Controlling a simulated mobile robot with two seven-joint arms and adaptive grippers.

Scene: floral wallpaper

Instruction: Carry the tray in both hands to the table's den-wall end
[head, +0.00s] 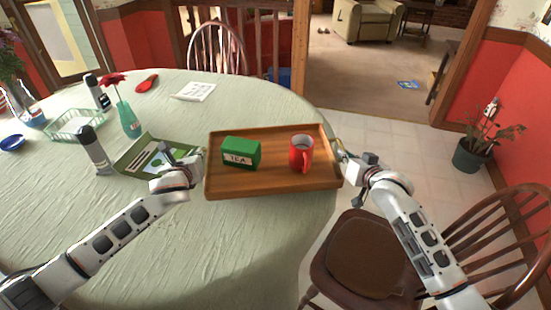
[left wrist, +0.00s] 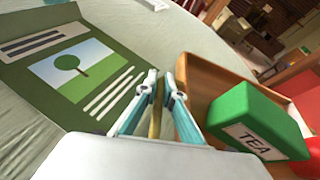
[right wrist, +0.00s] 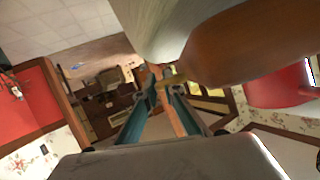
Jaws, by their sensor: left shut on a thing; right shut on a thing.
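The wooden tray (head: 272,184) is at the right side of the table (head: 255,240) in the head view, its right end near or past the table's edge. A green tea box (head: 241,153) and a red mug (head: 301,152) stand upright on it. My left gripper (head: 200,158) is shut on the tray's left end; in the left wrist view its fingers (left wrist: 155,105) close at the tray's rim (left wrist: 190,75). My right gripper (head: 340,152) is shut on the tray's right end; its fingers (right wrist: 163,98) meet at the tray (right wrist: 240,45) in the right wrist view. Whether the tray touches the table is unclear.
A green picture folder (head: 155,155) lies just left of the tray. A grey bottle (head: 94,150), a vase with a red flower (head: 128,118) and a wire basket (head: 78,122) stand further left. A brown chair (head: 365,255) is close to the table's right side.

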